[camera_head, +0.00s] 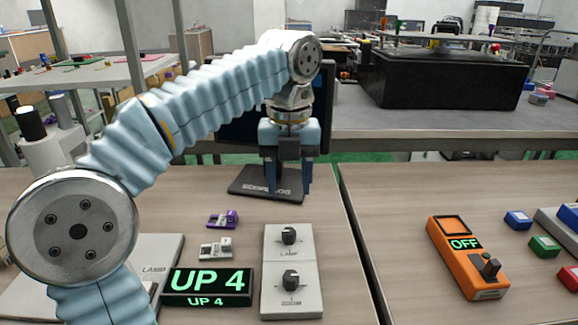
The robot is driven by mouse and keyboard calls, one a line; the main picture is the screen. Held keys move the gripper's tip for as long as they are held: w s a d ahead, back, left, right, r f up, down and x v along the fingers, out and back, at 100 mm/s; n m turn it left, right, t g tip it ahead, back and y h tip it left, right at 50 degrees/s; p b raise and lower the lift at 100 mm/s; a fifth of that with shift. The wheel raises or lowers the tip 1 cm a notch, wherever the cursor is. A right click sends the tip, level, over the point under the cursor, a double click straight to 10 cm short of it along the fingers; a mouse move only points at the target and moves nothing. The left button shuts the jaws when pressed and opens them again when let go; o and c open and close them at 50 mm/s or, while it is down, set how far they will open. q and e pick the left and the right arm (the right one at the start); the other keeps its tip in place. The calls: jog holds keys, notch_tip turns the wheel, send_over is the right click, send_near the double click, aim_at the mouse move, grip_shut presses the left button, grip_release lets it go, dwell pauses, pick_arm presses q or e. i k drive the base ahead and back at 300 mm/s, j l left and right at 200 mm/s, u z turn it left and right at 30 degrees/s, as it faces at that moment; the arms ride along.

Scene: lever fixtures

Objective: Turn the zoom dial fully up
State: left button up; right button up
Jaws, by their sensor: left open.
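A light grey panel (305,259) lies on the table at the lower centre and carries two black knobs. The lower knob, the zoom dial (291,281), has a label under it that reads roughly "ZOOM". The upper knob (289,236) is labelled LAMP. A black display (208,287) left of the panel reads "UP 4" in green. My left gripper (288,190) points down, open and empty, beyond the panel and in front of the dark monitor, apart from both knobs. My right gripper is not in view.
Small purple (223,218) and grey (216,248) pieces lie left of the panel. An orange box (466,257) reading "OFF" and several coloured blocks are on the right. A seam divides the tabletop.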

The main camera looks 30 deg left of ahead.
aim_at(290, 279)
jog(key=k, duration=1.5)
